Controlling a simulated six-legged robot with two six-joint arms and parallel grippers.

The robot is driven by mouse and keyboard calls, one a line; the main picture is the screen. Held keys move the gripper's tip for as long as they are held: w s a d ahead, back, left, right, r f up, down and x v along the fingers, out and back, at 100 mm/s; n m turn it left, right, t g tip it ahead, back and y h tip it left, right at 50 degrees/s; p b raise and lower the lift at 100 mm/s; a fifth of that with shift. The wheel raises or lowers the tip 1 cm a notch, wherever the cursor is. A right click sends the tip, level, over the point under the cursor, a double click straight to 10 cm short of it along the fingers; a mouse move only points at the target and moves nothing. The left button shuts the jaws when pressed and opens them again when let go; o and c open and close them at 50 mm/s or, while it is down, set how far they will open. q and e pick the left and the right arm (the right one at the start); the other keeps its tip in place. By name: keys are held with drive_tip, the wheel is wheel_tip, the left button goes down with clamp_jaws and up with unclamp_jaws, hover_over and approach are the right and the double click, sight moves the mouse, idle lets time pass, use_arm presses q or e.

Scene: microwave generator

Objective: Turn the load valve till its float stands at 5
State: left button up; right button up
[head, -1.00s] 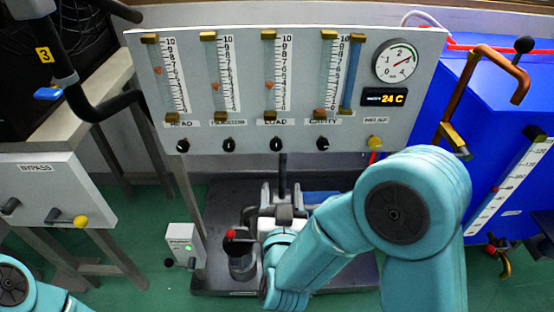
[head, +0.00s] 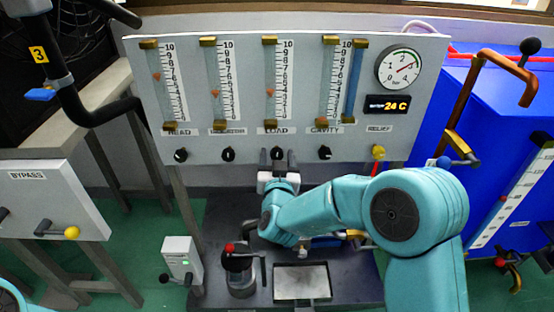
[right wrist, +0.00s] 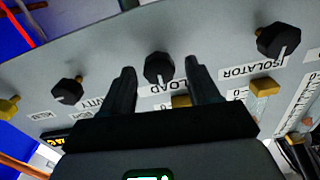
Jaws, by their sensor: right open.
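The load valve (head: 277,154) is a black knob with a white pointer mark, above the LOAD label in the wrist view (right wrist: 158,68). Its float (head: 270,91) is a small orange mark in the load tube, at roughly 4; the small figures make this uncertain. My right gripper (right wrist: 161,74) is open, its two dark fingers on either side of the load knob in the right wrist view. Whether they touch it cannot be told. In the head view the gripper (head: 278,162) is just below and at the knob. My left gripper is out of view.
The isolator knob (head: 228,155) and cavity knob (head: 325,152) flank the load knob closely. The yellow relief knob (head: 378,152) is further right. A gauge (head: 399,68) and 24 C display (head: 387,104) sit above.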

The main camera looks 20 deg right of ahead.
drive_tip(key=shift+w, duration=0.2)
drive_tip(key=shift+c, duration=0.3)
drive_tip(key=c, duration=1)
drive_tip(key=shift+n+p, duration=0.35)
drive_tip(key=shift+n, duration=0.65)
drive_tip(key=o, duration=1.1)
drive_tip(key=shift+c, duration=0.2)
